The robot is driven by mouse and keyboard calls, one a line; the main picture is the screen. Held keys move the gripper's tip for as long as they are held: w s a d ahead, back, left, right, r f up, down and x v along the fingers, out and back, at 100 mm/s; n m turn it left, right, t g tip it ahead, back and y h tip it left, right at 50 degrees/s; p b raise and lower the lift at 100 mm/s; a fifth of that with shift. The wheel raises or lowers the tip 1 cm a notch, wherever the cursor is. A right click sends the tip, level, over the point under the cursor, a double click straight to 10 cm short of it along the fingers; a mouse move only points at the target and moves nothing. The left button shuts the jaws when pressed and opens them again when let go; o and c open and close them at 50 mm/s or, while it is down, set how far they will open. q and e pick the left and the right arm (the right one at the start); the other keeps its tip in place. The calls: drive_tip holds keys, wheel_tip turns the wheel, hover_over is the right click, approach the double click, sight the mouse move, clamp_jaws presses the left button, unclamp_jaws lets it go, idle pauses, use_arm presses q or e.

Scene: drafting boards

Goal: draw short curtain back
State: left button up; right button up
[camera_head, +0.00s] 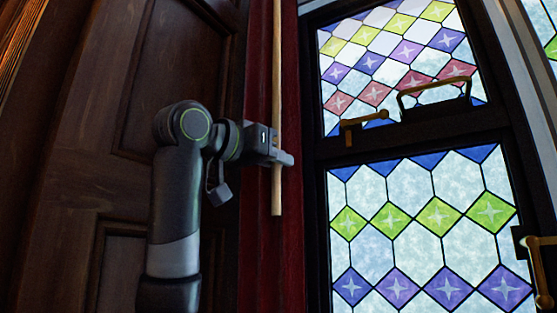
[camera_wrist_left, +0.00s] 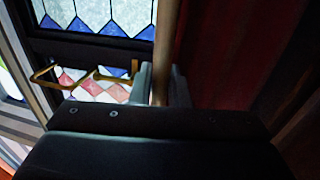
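The dark red curtain (camera_head: 260,60) hangs gathered in a narrow strip between the wood panelling and the stained-glass window; it also shows dark in the wrist view (camera_wrist_left: 228,50). A pale wooden rod (camera_head: 277,80) hangs upright in front of it, its lower end free; its top is out of frame. My left gripper (camera_head: 284,158) is shut on the rod in its lower part. In the left wrist view the rod (camera_wrist_left: 166,35) runs between the two fingers (camera_wrist_left: 163,85), which sit close on both sides. My right gripper is not in view.
The stained-glass window (camera_head: 420,215) stands to the right, with a brass handle (camera_head: 435,85) and latches (camera_head: 365,122) on its dark frame (camera_head: 400,138). Dark wood panelling (camera_head: 70,150) fills the left, behind my left arm. Another brass fitting (camera_head: 543,270) is at the lower right.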

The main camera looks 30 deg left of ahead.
use_arm(q)
drive_tip(key=o, duration=0.3)
drive_tip(key=shift+d, duration=0.15)
drive_tip(key=shift+b+v, duration=4)
drive_tip(key=shift+v, duration=4.65)
